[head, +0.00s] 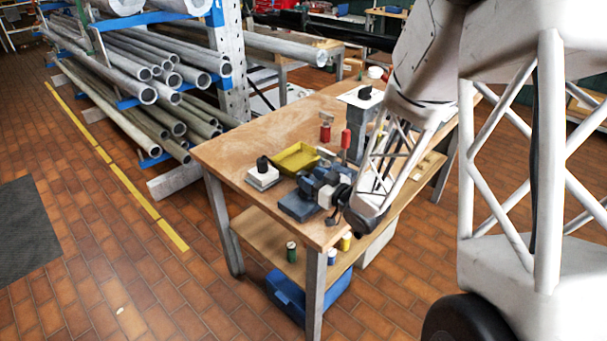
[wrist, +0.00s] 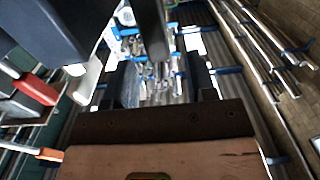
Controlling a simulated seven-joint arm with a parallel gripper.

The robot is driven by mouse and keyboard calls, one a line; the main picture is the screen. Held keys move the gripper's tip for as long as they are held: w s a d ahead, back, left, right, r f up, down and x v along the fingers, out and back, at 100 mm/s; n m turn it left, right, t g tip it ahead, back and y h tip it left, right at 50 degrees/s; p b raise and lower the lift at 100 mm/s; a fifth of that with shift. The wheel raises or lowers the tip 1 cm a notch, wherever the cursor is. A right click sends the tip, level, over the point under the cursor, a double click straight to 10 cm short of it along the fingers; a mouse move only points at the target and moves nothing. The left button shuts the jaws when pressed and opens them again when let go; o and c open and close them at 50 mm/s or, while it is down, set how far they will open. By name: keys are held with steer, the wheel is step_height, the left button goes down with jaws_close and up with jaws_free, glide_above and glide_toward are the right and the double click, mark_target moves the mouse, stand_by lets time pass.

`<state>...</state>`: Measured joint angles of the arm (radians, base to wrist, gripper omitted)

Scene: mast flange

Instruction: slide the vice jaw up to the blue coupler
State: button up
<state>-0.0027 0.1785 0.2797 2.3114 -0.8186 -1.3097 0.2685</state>
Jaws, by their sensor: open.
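The blue vice (head: 298,207) stands at the near corner of the wooden workbench. My gripper (head: 335,198) is low beside its right side; from the head view I cannot tell whether they touch. In the wrist view my gripper (wrist: 160,82) is open, with dark fingers left and right of a gap. A large dark blue-grey block (wrist: 50,28) fills the upper left there, and a dark grey bar (wrist: 150,28) reaches down toward the gap. The vice jaw is partly hidden by my wrist. I cannot pick out the blue coupler for certain.
A yellow tray (head: 296,158), a pale block with a black knob (head: 262,175) and red-handled tools (head: 325,131) stand close to the vice. A grey post (head: 358,130) rises behind my arm. The left part of the workbench (head: 235,140) is clear.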

mark_target(307, 176)
steer(key=shift+x, duration=1.75)
steer(key=c, duration=0.8)
steer(key=shift+w+d, duration=1.25)
steer(key=shift+w, duration=0.05)
steer(key=shift+o, duration=0.2)
steer(key=o, duration=0.8)
steer(key=shift+c, duration=0.2)
steer(key=shift+d, duration=0.1)
steer(key=v, duration=0.7)
steer(key=shift+s+d, duration=0.2)
steer(key=shift+s, duration=0.05)
